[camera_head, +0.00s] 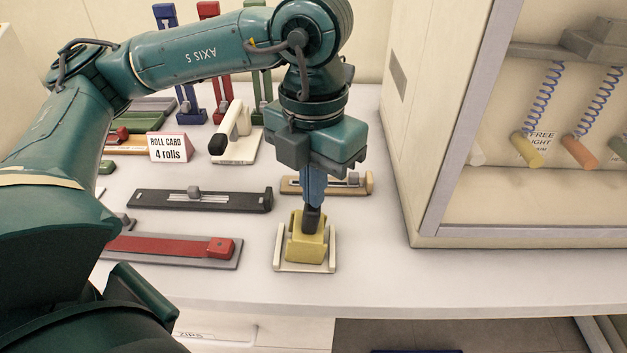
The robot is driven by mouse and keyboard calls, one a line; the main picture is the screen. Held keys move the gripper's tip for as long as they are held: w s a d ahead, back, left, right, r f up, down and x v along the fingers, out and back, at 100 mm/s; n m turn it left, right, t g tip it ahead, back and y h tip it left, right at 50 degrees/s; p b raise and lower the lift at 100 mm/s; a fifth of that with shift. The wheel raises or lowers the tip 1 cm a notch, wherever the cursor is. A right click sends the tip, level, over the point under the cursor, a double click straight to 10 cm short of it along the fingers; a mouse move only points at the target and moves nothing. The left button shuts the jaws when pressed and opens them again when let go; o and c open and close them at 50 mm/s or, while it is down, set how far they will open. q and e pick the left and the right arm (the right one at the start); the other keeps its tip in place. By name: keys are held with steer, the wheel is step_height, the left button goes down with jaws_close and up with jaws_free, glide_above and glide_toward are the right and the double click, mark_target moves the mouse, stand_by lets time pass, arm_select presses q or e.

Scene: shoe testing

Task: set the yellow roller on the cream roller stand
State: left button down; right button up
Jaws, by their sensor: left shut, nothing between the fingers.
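The yellow roller (303,248) sits within the cream roller stand (305,268) near the front of the table. It looks upright, with the stand's sides showing on its left and right. My left gripper (311,218) points straight down over the roller, its dark fingertips shut with nothing between them. The fingertips overlap the roller's upper part in this view; whether they touch it I cannot tell. My right gripper is not in view.
A black slide gauge (230,201), a red one (165,247) and a tan one (350,186) lie around the stand. A "ROLL CARD 4 rolls" sign (168,148) stands behind left. A cabinet (430,200) stands at right. The table right of the stand is clear.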

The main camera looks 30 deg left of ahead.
arm_select(q)
steer(key=shift+f+b, duration=0.3)
steer(key=shift+b, duration=0.1)
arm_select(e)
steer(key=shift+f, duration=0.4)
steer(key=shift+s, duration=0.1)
arm_select(q)
steer(key=shift+r+p, duration=0.9)
steer(key=shift+r, duration=0.65)
step_height(320, 180, up, 13)
steer(key=p, duration=0.2)
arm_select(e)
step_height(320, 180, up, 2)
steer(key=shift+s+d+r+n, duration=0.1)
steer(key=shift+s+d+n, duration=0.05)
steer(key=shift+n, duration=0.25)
arm_select(q)
steer(key=shift+f, duration=0.1)
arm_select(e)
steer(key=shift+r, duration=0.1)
